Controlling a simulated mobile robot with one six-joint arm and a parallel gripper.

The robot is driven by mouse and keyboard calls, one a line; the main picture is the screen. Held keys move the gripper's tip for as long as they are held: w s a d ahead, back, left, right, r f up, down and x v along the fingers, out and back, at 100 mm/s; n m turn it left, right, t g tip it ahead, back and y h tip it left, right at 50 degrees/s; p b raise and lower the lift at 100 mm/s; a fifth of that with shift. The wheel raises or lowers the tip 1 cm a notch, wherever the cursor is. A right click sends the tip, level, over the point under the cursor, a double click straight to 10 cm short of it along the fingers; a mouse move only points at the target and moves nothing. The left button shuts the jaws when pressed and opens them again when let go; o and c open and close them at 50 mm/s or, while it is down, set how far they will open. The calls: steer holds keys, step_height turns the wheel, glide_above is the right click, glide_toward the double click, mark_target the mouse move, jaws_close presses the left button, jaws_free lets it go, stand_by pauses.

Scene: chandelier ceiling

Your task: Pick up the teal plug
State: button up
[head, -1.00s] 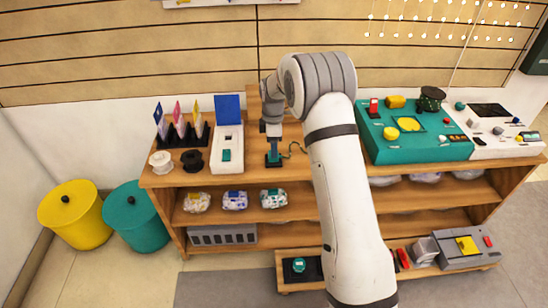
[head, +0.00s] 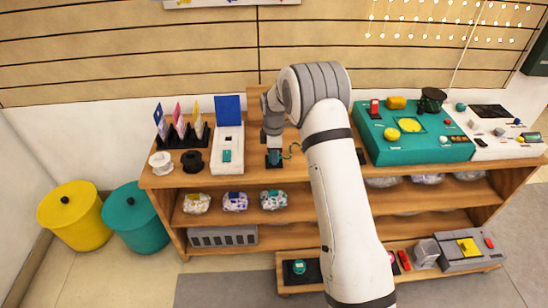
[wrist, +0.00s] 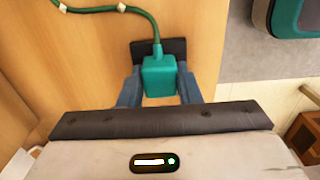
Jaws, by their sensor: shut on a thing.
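The teal plug (wrist: 160,78) is a small block with a teal cable (wrist: 155,28) running from its far end in the wrist view. My gripper (wrist: 160,90) is shut on the plug, with one dark finger on each side. A black pad (wrist: 172,46) shows just beyond the plug; whether the plug touches it I cannot tell. In the head view my gripper (head: 274,157) points down over the wooden shelf top (head: 245,178), left of my arm. The plug itself is mostly hidden by the fingers in the head view.
A white tray with a blue lid (head: 228,150) stands left of my gripper, beside black and white spools (head: 191,161). A teal panel (head: 418,146) with yellow parts is on the right of the shelf top. Yellow and teal bins (head: 72,215) stand on the floor at left.

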jaws_close()
step_height(320, 180, up, 10)
steer(key=shift+f+p, duration=0.1)
steer(key=shift+p, duration=0.65)
step_height(320, 180, up, 4)
steer(key=p, duration=0.4)
steer(key=shift+p, duration=0.35)
